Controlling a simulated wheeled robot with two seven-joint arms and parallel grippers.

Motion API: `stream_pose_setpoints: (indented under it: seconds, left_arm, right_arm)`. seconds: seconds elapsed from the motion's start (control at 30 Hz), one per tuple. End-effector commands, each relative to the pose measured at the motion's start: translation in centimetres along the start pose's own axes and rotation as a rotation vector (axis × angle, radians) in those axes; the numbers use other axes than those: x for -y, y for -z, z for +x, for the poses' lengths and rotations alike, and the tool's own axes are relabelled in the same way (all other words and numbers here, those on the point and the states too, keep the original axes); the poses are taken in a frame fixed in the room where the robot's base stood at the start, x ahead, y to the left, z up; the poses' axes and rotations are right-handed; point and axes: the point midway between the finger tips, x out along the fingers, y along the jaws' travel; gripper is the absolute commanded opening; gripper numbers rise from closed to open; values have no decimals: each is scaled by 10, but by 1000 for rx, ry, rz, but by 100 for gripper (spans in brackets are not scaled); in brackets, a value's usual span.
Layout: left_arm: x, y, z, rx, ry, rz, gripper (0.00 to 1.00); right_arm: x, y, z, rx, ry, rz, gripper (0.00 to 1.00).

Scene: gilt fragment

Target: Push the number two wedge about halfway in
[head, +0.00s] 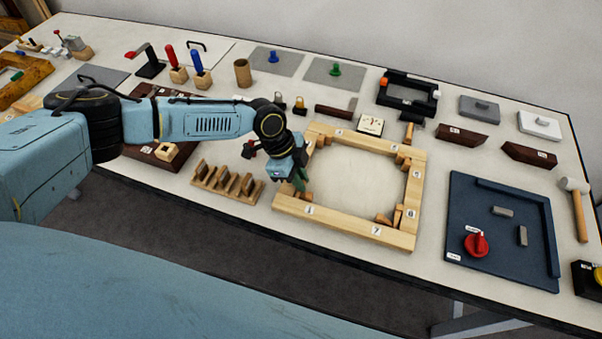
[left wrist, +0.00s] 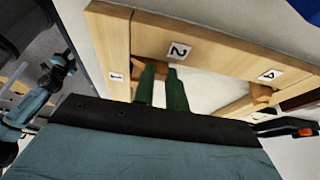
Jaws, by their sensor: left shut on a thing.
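The light wooden frame (head: 350,231) lies on the table, with numbered labels by small wedges at its corners. My left gripper (head: 301,184) is at the frame's left corner, pointing down. In the left wrist view its green fingers (left wrist: 163,78) are close together beside the wood labelled 2 (left wrist: 178,51). The gripper is shut on the number two wedge. The fingers hide nearly all of that wedge, so its depth in the gap cannot be told.
A slotted wooden rack (head: 228,192) stands just left of the frame. A dark blue tray (head: 500,264) with a red knob lies to the right. The frame's inside is mostly clear.

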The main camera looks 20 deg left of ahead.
Motion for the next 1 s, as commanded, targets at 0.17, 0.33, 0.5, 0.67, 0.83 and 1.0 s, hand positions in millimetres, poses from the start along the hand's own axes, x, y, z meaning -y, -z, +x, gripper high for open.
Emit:
stream_pose_setpoints:
  seconds: [0.17, 0.33, 0.5, 0.67, 0.83, 1.0]
  left_arm:
    - [1, 0, -1, 1, 2, 0, 21]
    - [1, 0, -1, 1, 2, 0, 36]
    - [1, 0, -1, 1, 2, 0, 36]
    - [2, -1, -8, 0, 3, -1, 36]
    - [2, -1, -38, -1, 5, -1, 36]
    - [1, -1, -78, 1, 5, 0, 36]
  right_arm:
    - [0, 0, 0, 0, 0, 0, 36]
    - [0, 0, 0, 0, 0, 0, 36]
    - [0, 0, 0, 1, 0, 0, 36]
    - [0, 0, 0, 1, 0, 0, 36]
    - [0, 0, 0, 1, 0, 0, 36]
    - [0, -1, 2, 1, 0, 0, 36]
